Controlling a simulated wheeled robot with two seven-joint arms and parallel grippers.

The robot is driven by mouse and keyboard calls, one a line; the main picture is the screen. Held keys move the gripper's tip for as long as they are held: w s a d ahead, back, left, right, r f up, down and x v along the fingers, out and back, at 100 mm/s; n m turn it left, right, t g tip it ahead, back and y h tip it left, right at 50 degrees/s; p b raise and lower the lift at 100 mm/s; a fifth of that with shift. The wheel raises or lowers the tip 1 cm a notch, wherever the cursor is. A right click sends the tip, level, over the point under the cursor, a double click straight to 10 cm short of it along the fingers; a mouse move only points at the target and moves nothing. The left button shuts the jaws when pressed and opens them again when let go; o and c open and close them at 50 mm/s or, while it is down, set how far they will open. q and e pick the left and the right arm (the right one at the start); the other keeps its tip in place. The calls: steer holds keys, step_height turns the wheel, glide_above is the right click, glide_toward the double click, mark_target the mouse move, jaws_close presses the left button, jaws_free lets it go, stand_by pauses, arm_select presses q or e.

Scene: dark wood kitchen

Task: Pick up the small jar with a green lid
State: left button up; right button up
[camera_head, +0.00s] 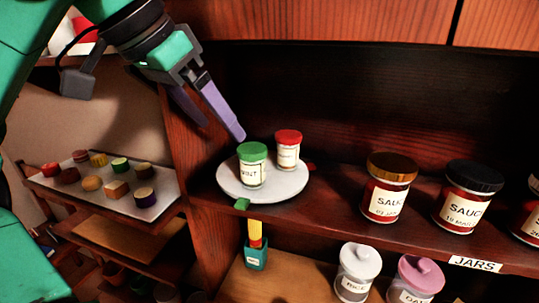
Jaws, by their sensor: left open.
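The small jar with a green lid (252,166) stands upright on a round white plate (290,192) on the shelf. It has a pale label with dark letters. My left gripper (222,130) comes in from the upper left. Its purple fingers point down and right, with the tip just above and beside the green lid. It is open and holds nothing; I cannot tell whether a finger touches the lid. My right gripper is not in view.
A small red-lidded jar (288,148) stands close behind and right on the same plate. Sauce jars (388,188) stand further right on the shelf. A dark wood upright (190,125) is left of the plate. A tray (150,208) with several small pastries is at left.

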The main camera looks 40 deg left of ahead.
mark_target(243, 159)
arm_select(q)
steer(key=x, duration=1.3)
steer(key=shift+s+b, duration=0.1)
steer(key=shift+b, duration=0.2)
steer(key=shift+w+a+f, duration=0.1)
steer(key=shift+w+f, duration=0.1)
steer(key=shift+r, duration=0.1)
jaws_close()
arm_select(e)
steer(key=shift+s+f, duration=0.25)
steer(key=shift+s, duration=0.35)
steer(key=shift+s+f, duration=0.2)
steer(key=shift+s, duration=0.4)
